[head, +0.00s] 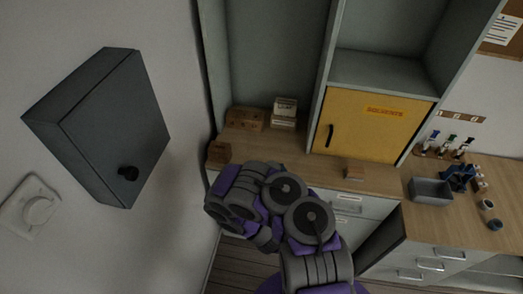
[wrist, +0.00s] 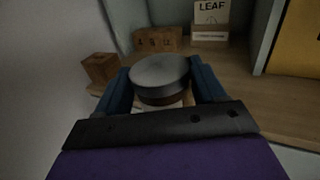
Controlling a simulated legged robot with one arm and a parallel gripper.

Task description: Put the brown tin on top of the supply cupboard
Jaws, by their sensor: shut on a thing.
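In the wrist view, my gripper (wrist: 160,72) is shut on the brown tin (wrist: 163,99), a round tin with a grey lid and a brown side. One blue finger lies on each side of it, and the lid faces up. In the head view my own arm hides the gripper and the tin. A dark grey cupboard (head: 115,125) with a black knob hangs on the wall at the left, its door shut. It carries no readable label, so I cannot tell for certain that it is the supply cupboard. Its top looks bare.
A wooden counter (head: 300,150) holds a small wooden block (head: 217,152), a wooden box (head: 245,118) and a LEAF box (wrist: 210,25). A yellow solvents cupboard (head: 365,128) stands under a shelf. A grey bin (head: 430,191) sits at the right. A wall dial (head: 38,210) is below the grey cupboard.

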